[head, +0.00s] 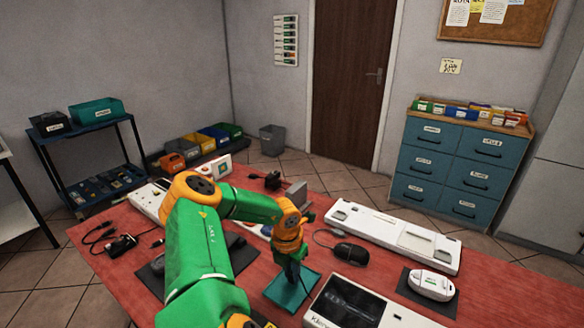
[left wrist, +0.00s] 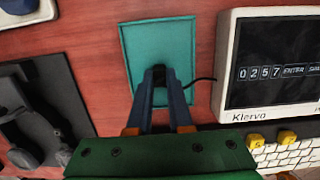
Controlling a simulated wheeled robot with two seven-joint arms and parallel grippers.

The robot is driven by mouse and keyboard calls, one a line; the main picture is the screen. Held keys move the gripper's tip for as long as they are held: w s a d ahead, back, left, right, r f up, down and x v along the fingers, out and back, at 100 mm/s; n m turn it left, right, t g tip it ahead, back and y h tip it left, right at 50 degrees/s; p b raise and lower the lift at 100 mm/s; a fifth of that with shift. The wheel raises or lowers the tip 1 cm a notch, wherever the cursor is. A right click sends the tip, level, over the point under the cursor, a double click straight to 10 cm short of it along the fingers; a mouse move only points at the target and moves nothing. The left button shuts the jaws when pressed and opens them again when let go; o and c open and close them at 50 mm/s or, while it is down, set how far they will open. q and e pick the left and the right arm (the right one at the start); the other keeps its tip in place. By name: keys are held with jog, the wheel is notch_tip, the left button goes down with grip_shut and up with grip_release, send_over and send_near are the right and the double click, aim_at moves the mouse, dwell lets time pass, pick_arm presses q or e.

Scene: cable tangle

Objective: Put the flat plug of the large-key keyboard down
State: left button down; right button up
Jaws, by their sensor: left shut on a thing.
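My left gripper (head: 292,272) is low over a teal mat (head: 276,290) on the red table. In the left wrist view its two fingers (left wrist: 160,82) are shut on a small black plug (left wrist: 159,74), seen against the mat (left wrist: 157,42). A thin black cable (left wrist: 203,79) runs from the plug to the right. Whether the plug touches the mat, I cannot tell. The keyboard with a dark display (left wrist: 275,72), marked Klervo, lies right of the mat; it also shows in the head view (head: 352,300). My right gripper is not in view.
A black mouse (head: 349,253) and a long white panel (head: 392,236) lie behind and right of the mat. A white device (head: 431,283) sits on a dark pad at the right. White and yellow keys (left wrist: 287,137) show at lower right in the left wrist view.

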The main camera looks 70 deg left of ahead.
pick_arm(q)
jog(key=shift+f, duration=0.1)
jog(key=c, duration=1.3)
grip_release()
jog(key=shift+f, duration=0.1)
jog(key=o, duration=0.5)
jog(key=shift+c, duration=0.2)
notch_tip(320, 180, up, 12)
jog(key=s+b, duration=0.1)
jog(key=shift+d+r, duration=0.25)
jog(key=shift+d, duration=0.15)
jog(key=shift+s, duration=0.15)
